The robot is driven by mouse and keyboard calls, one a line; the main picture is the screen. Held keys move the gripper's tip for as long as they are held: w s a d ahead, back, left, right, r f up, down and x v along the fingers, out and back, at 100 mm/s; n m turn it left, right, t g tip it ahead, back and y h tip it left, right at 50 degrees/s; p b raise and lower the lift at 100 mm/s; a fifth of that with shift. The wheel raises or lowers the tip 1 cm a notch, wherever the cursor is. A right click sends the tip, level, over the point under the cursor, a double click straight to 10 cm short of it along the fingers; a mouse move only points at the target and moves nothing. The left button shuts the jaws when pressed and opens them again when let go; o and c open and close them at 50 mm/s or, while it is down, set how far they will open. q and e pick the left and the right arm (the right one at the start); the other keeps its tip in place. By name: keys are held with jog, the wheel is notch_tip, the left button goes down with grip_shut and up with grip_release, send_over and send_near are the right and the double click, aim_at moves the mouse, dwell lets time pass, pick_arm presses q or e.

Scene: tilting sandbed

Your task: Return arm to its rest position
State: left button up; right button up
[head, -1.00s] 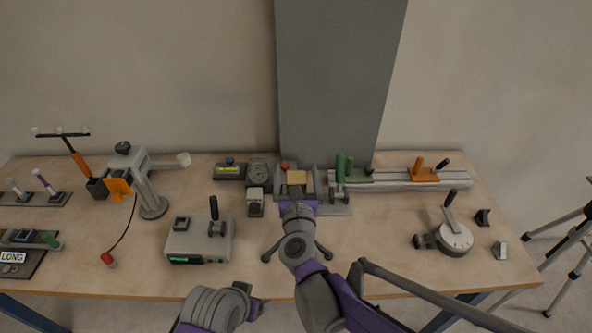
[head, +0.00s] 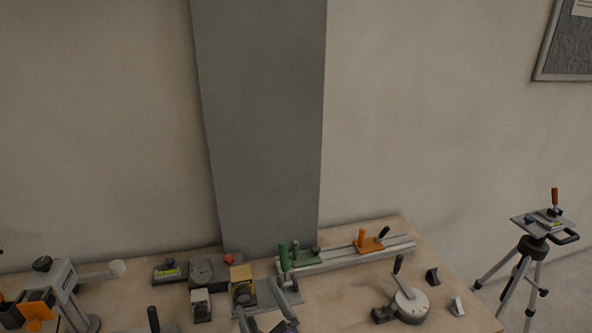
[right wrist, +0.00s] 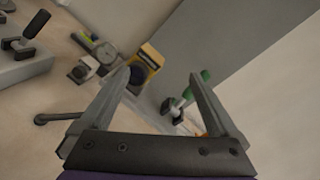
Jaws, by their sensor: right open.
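My right gripper (head: 265,322) shows at the bottom edge of the head view, with its fingers apart and nothing between them. In the right wrist view, the two grey fingers of the right gripper (right wrist: 160,76) are spread wide. A yellow box (head: 243,287) with a dark round front part stands just beyond the gripper in the head view. The box also shows in the right wrist view (right wrist: 150,58), beyond the left finger and apart from it. Most of my right arm is below the picture. My left gripper is out of view.
A grey column (head: 262,130) rises behind. A tripod (head: 532,245) stands at the right.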

jog(key=s+d+f+n+g+h, duration=0.2)
jog(key=s+d+f+n+g, duration=0.1)
jog(key=s+d+f+n, duration=0.2)
jog(key=s+d+f+n+g+h, duration=0.3)
jog(key=s+d+n, duration=0.3)
jog(key=d+n, duration=0.4)
jog(key=s+d+f+n+g+h+p, duration=0.1)
jog(key=s+d+f+n+g, duration=0.3)
jog(key=d+n, duration=0.4)
jog(key=s+d+f+h, duration=0.1)
jog(key=d+f, duration=0.1)
jog(key=d, duration=0.1)
jog(key=shift+s+d+f+h, duration=0.25)
jog(key=shift+f+h, duration=0.05)
jog(key=shift+f, duration=0.05)
